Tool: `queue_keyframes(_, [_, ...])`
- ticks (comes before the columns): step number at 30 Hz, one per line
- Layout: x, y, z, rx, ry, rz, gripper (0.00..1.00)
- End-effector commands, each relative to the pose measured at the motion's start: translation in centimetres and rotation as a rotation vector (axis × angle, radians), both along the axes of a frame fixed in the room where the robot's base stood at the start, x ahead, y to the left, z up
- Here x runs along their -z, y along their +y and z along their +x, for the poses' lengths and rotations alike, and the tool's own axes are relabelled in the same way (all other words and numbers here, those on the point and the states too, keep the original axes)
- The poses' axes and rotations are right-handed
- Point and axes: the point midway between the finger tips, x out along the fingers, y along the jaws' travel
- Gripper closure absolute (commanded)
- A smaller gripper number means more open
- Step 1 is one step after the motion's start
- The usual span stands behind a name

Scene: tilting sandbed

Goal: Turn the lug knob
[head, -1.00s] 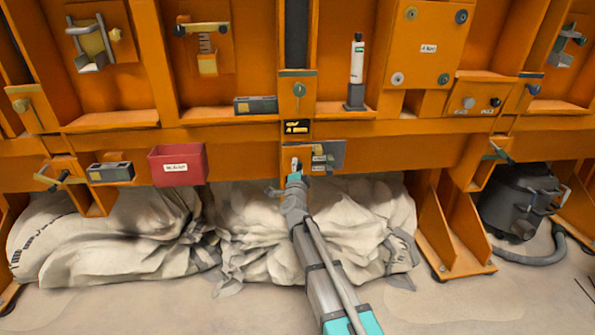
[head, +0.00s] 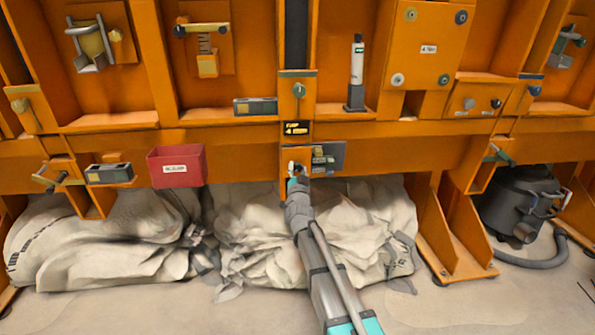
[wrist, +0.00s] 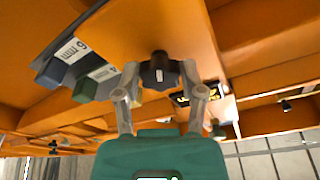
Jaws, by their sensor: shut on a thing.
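The dark lobed lug knob (wrist: 160,71) sits on the orange frame in the wrist view, between the two grey fingers of my gripper (wrist: 160,80). The fingers are closed in on its left and right sides. In the head view my gripper (head: 293,168) is at the lower orange beam, just left of a small grey panel. There the gripper and wrist hide most of the knob.
The grey panel (head: 328,153) with small labelled blocks is close to my gripper's right. A red bin (head: 177,167) hangs farther left. Pale sacks (head: 245,240) lie under the beam. A black vacuum (head: 520,205) stands at the right.

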Motion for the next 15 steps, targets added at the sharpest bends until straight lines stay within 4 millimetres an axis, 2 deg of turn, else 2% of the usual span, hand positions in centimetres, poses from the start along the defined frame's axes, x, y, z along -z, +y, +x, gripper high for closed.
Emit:
queue_keyframes(11, [0.0, 0.04, 0.12, 0.001, -0.001, -0.007, 0.95])
queue_keyframes(12, [0.0, 0.04, 0.12, 0.001, -0.001, -0.007, 0.46])
queue_keyframes(15, [0.0, 0.03, 0.1, 0.001, -0.001, -0.006, 0.27])
